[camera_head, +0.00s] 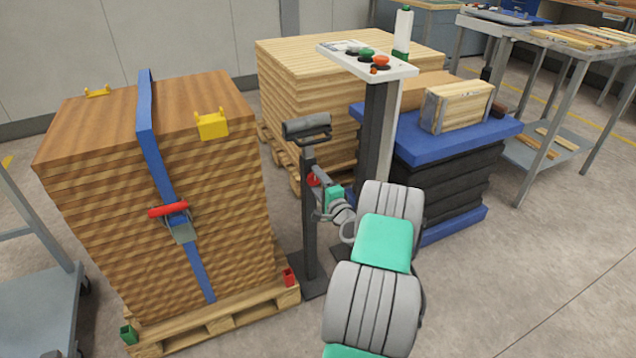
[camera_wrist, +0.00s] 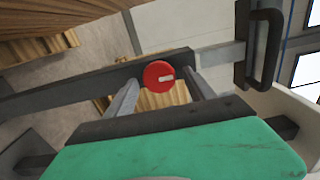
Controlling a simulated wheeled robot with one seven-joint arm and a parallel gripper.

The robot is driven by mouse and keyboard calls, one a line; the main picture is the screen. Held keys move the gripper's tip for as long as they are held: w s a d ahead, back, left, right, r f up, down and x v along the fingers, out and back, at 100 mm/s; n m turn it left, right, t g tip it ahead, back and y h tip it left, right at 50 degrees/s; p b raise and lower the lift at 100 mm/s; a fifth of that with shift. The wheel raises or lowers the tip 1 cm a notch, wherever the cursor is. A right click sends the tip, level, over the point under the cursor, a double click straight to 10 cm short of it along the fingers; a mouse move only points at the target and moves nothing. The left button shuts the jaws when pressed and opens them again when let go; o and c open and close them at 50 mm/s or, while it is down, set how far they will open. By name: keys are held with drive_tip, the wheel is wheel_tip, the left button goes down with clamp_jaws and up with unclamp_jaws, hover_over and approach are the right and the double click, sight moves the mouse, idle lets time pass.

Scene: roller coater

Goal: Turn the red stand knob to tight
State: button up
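The red stand knob (camera_head: 312,180) is on the dark upright post of the roller stand (camera_head: 309,225), partly hidden by my gripper in the head view. In the wrist view the round red knob (camera_wrist: 156,76) faces me, with a short white mark pointing to the picture's right. My gripper (camera_wrist: 162,80) is open, one finger on each side of the knob. A gap shows between each finger and the knob, so they look apart. My gripper (camera_head: 320,186) reaches the post from the right in the head view. No tight or loose label is readable.
A strapped wooden stack (camera_head: 100,215) on a pallet (camera_head: 215,322) stands close left of the stand. A control pedestal (camera_head: 374,130) and a blue-topped lift table (camera_head: 400,140) stand to the right. A lumber stack (camera_head: 285,85) is behind. Open floor lies at the lower right.

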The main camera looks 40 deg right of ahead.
drive_tip(key=p+v, duration=0.1)
drive_tip(key=v, duration=0.6)
drive_tip(key=shift+s+a, duration=0.2)
drive_tip(key=shift+s, duration=0.2)
drive_tip(key=shift+r, duration=0.1)
